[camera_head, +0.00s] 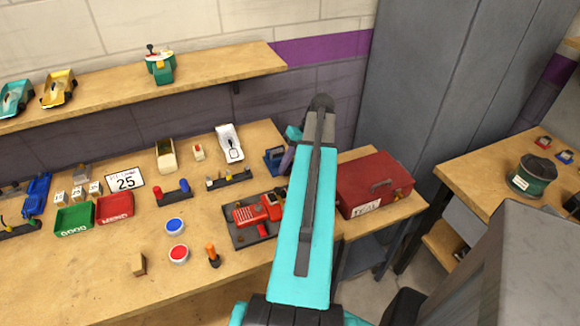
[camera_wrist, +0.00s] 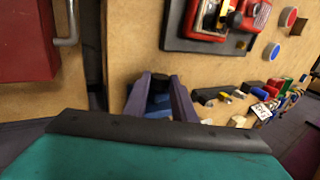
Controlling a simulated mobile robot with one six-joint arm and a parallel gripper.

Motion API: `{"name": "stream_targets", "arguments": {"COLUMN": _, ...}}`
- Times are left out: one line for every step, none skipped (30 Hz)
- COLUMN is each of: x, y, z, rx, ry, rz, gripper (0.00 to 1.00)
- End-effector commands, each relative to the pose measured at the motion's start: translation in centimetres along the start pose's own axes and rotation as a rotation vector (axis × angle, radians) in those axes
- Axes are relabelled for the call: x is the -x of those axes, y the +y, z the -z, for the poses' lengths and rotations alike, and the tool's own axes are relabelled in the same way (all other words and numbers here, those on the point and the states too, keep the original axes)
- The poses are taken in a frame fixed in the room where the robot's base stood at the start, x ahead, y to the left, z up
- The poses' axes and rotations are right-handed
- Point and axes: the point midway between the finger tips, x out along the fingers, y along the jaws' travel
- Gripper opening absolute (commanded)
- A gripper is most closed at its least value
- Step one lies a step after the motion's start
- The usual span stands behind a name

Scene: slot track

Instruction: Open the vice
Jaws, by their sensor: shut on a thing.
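The vice (camera_head: 273,159) is small and blue, standing at the right end of the workbench, just left of my arm in the head view. My gripper (camera_head: 287,160) is at its right side, mostly hidden behind my teal arm. In the wrist view my gripper's purple fingers (camera_wrist: 161,88) stand either side of the blue vice (camera_wrist: 158,109), with a dark part at the far end between them. My gripper is shut on the vice; I cannot tell exactly which part it holds or how far the vice jaws are apart.
A red toolbox (camera_head: 373,184) stands close on the right. A red machine on a dark plate (camera_head: 237,232) lies left of my arm. The front left of the bench (camera_head: 85,285) is clear.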

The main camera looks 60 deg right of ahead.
Motion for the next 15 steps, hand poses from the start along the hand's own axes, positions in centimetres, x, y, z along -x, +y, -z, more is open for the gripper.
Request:
{"name": "stream_targets", "arguments": {"x": -0.02, "y": -0.03, "z": -0.07, "rx": 0.0, "ry": 0.001, "rz": -0.02, "gripper": 0.01}}
{"name": "stream_targets", "arguments": {"x": -0.02, "y": -0.08, "z": -0.07, "rx": 0.0, "ry": 0.002, "rz": -0.032, "gripper": 0.01}}
{"name": "stream_targets", "arguments": {"x": -0.02, "y": -0.1, "z": -0.09, "rx": -0.001, "ry": 0.002, "rz": -0.05, "gripper": 0.01}}
{"name": "stream_targets", "arguments": {"x": -0.02, "y": -0.15, "z": -0.1, "rx": 0.0, "ry": 0.003, "rz": -0.064, "gripper": 0.01}}
{"name": "stream_targets", "arguments": {"x": -0.03, "y": -0.19, "z": -0.13, "rx": 0.0, "ry": 0.002, "rz": -0.08, "gripper": 0.01}}
{"name": "stream_targets", "arguments": {"x": -0.07, "y": -0.28, "z": -0.15, "rx": 0.0, "ry": 0.001, "rz": -0.103, "gripper": 0.01}}
{"name": "stream_targets", "arguments": {"x": -0.1, "y": -0.33, "z": -0.15, "rx": 0.001, "ry": 0.001, "rz": -0.122, "gripper": 0.01}}
{"name": "stream_targets", "arguments": {"x": -0.11, "y": -0.38, "z": -0.16, "rx": 0.001, "ry": 0.002, "rz": -0.141, "gripper": 0.01}}
{"name": "stream_targets", "arguments": {"x": -0.12, "y": -0.43, "z": -0.2, "rx": 0.001, "ry": 0.001, "rz": -0.169, "gripper": 0.01}}
{"name": "stream_targets", "arguments": {"x": -0.13, "y": -0.51, "z": -0.19, "rx": 0.001, "ry": 0.001, "rz": -0.19, "gripper": 0.01}}
{"name": "stream_targets", "arguments": {"x": -0.14, "y": -0.57, "z": -0.18, "rx": 0.001, "ry": 0.002, "rz": -0.213, "gripper": 0.01}}
{"name": "stream_targets", "arguments": {"x": -0.14, "y": -0.63, "z": -0.2, "rx": 0.002, "ry": 0.001, "rz": -0.244, "gripper": 0.01}}
{"name": "stream_targets", "arguments": {"x": -0.17, "y": -0.71, "z": -0.21, "rx": 0.002, "ry": 0.001, "rz": -0.267, "gripper": 0.01}}
{"name": "stream_targets", "arguments": {"x": -0.21, "y": -0.78, "z": -0.19, "rx": 0.002, "ry": 0.002, "rz": -0.291, "gripper": 0.01}}
{"name": "stream_targets", "arguments": {"x": -0.24, "y": -0.84, "z": -0.2, "rx": 0.002, "ry": 0.001, "rz": -0.323, "gripper": 0.01}}
